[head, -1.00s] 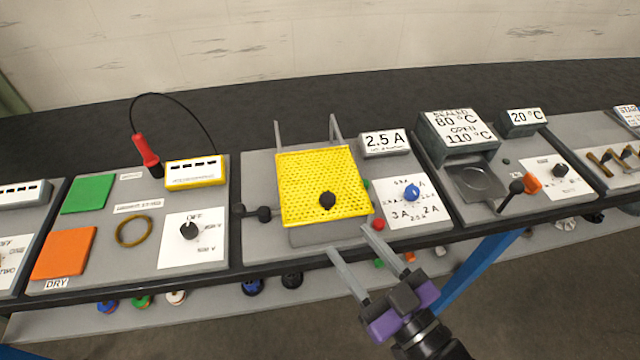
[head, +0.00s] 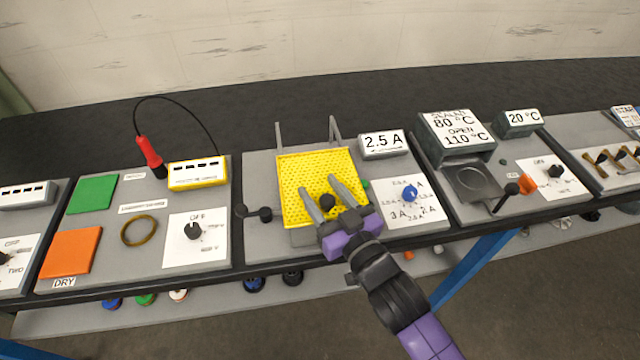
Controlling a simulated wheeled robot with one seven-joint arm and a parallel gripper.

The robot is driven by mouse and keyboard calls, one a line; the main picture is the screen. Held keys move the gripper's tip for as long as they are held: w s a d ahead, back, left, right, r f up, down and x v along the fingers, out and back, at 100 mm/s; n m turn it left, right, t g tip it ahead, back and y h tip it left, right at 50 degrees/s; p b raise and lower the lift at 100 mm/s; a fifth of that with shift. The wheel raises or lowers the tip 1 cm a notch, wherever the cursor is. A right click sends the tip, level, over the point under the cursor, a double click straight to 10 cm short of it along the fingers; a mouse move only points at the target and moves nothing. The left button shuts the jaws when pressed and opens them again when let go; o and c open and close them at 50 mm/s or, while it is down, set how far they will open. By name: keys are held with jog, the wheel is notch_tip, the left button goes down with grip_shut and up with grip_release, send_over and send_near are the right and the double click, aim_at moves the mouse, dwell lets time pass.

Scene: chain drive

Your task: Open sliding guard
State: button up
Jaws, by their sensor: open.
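The sliding guard is a yellow perforated plate (head: 318,168) lying over a grey box on the middle station. It has a dark round knob (head: 328,201) near its front edge. Two grey rails (head: 336,130) stick out behind the plate. My gripper (head: 331,194) is open over the front part of the guard, with one finger to the left of the knob and one to the right. I cannot tell whether the fingers touch the knob. What lies under the guard is hidden.
A dark lever with a ball end (head: 264,214) stands left of the guard. A heater station (head: 455,132) stands further right.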

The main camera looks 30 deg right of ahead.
jog(key=shift+w, duration=0.45)
jog(key=shift+c, duration=0.3)
grip_shut()
jog(key=shift+a, duration=0.1)
dwell(0.8)
